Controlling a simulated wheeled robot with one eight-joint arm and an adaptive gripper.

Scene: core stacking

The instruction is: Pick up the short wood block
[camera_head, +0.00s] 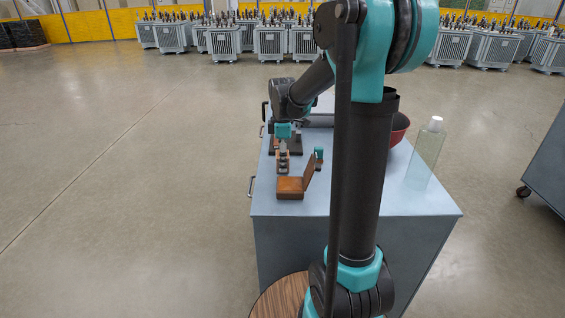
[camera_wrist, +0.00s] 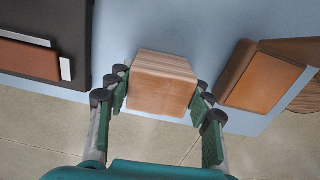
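The short wood block (camera_wrist: 162,84), light brown with visible grain, stands on the blue-grey top of the cabinet. In the wrist view it is between the two fingers of my gripper (camera_wrist: 160,104). The fingers are spread, one on each side of the block, with a thin gap visible at the left; contact at the right is hard to tell. In the head view my gripper (camera_head: 283,148) points down over the left part of the cabinet top, and the block there is small and partly hidden by the fingers.
An open brown wooden box (camera_head: 290,188) is close by, right of the block in the wrist view (camera_wrist: 262,80). A dark case (camera_wrist: 40,62) lies to the left. A clear bottle (camera_head: 427,155) and a red bowl (camera_head: 399,128) stand at the right of the cabinet (camera_head: 285,208).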

